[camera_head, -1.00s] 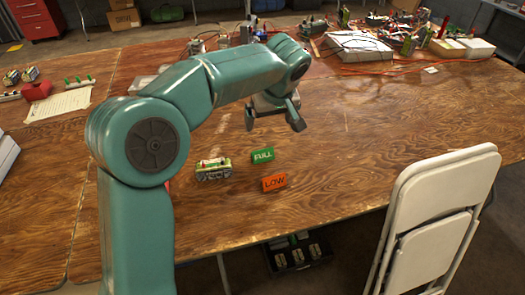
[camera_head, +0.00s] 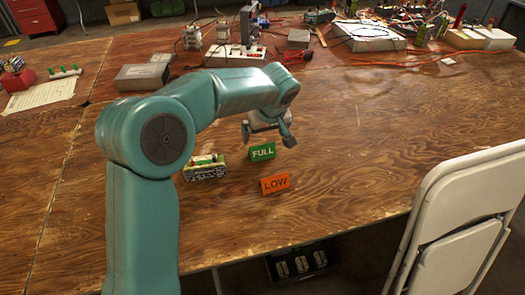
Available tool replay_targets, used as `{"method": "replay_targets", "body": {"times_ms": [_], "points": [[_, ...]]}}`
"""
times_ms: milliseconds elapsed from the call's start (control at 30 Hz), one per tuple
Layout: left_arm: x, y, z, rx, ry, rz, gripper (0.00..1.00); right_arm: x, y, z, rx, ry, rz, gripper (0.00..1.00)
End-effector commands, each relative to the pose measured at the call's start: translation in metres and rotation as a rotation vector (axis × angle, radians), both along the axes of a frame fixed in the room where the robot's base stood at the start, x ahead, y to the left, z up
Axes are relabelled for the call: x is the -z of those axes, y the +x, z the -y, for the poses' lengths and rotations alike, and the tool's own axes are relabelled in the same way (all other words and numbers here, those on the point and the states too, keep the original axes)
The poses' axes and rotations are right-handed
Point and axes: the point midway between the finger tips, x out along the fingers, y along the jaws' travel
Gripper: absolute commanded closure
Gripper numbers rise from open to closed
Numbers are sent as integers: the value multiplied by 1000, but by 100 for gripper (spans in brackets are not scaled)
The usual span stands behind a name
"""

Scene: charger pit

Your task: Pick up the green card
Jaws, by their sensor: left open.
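The green card (camera_head: 262,152) reads FULL and stands on the wooden table (camera_head: 350,180). An orange card (camera_head: 275,183) reading LOW stands just in front of it. My left gripper (camera_head: 267,132) hangs above and just behind the green card, with its fingers apart and nothing seen between them. One finger is to the left and one to the right. I cannot tell whether it touches the card. My right gripper is not in view.
A small battery-like pack (camera_head: 205,168) lies left of the cards. A white folding chair (camera_head: 455,225) stands at the front right. Cables, boxes and a power strip (camera_head: 233,55) crowd the back. The table right of the cards is clear.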

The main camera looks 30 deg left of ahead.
Motion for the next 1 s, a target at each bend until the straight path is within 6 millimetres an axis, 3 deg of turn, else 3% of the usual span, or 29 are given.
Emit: {"method": "replay_targets", "body": {"times_ms": [100, 367, 600, 833, 967, 1000], "points": [[15, 4, -5, 0, 1, -1, 0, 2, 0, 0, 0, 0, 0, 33], [32, 12, -9, 1, 1, -1, 0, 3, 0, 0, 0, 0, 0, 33], [66, 23, -20, 0, 1, -1, 0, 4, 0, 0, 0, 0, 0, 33], [68, 24, -21, 1, 0, 1, 0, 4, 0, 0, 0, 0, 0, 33], [68, 24, -21, 1, 0, 1, 42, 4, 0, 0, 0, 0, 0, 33], [68, 24, -21, 1, 0, 1, 44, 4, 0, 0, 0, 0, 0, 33]]}}
